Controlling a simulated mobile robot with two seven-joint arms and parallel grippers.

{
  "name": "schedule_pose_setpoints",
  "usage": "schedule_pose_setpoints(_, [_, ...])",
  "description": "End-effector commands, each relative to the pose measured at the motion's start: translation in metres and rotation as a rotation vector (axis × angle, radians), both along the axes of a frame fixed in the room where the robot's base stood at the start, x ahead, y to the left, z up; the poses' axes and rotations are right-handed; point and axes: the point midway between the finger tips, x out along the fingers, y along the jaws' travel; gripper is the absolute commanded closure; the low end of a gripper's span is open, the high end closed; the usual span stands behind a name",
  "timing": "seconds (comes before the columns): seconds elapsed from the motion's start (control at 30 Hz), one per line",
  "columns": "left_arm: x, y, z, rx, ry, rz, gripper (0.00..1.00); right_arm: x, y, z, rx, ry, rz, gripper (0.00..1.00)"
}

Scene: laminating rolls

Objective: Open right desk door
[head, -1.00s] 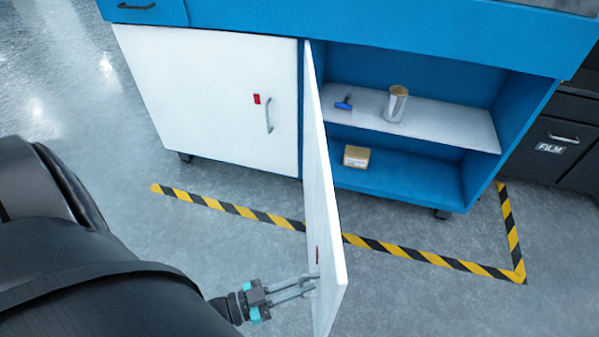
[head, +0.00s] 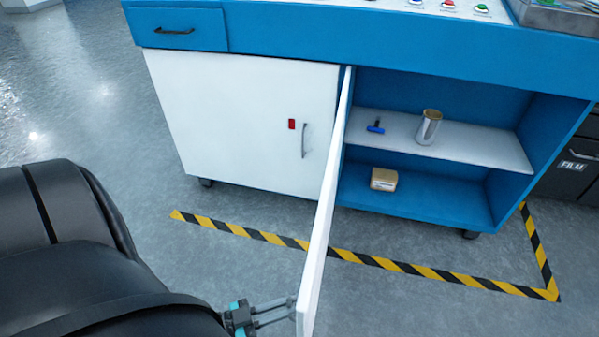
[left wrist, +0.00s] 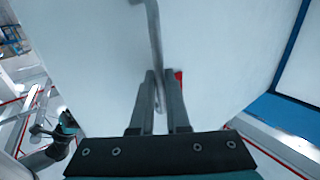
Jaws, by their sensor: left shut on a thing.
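The right desk door (head: 325,210) is white and stands swung wide open, seen nearly edge-on in the head view. Its outer face fills much of the left wrist view (left wrist: 95,60). My left gripper (head: 290,305) is at the outer face near the door's free edge. In the left wrist view its fingers (left wrist: 160,90) are shut on the metal door handle (left wrist: 154,35). A red mark (left wrist: 178,78) shows beside the fingers. The open compartment (head: 425,205) is blue inside with a light shelf (head: 470,142). My right gripper is not in view.
The closed left door (head: 240,120) has a handle and a red tag. A metal can (head: 429,127) and a blue tool (head: 376,126) are on the shelf, with a tan box (head: 384,179) below. Yellow-black tape (head: 400,267) marks the floor, which is clear before the desk.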

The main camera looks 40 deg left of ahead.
Motion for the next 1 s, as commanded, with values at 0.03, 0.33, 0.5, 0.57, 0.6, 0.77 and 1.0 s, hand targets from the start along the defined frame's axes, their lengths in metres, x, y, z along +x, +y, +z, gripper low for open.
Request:
schedule_pose_setpoints(0.03, [0.0032,0.0074,0.0003,0.004,0.000,0.017,1.00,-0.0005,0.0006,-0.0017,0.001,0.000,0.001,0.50])
schedule_pose_setpoints(0.33, [0.0008,0.0121,0.0013,0.004,-0.003,0.024,1.00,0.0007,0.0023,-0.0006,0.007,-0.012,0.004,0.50])
schedule_pose_setpoints(0.5, [0.0010,0.0120,0.0015,0.003,-0.004,0.024,1.00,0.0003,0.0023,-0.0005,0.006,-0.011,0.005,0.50])
schedule_pose_setpoints(0.57, [0.0011,0.0120,0.0016,0.003,-0.004,0.023,1.00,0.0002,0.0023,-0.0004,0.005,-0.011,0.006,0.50])
schedule_pose_setpoints(0.6, [0.0011,0.0120,0.0016,0.003,-0.004,0.023,0.84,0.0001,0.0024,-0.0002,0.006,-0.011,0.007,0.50])
schedule_pose_setpoints(0.77, [-0.0002,0.0106,0.0015,0.002,-0.004,0.020,0.66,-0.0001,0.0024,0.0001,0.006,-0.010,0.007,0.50])
schedule_pose_setpoints(1.0, [-0.0022,0.0086,0.0009,0.000,-0.001,0.015,0.56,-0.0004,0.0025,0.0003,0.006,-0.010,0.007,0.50])
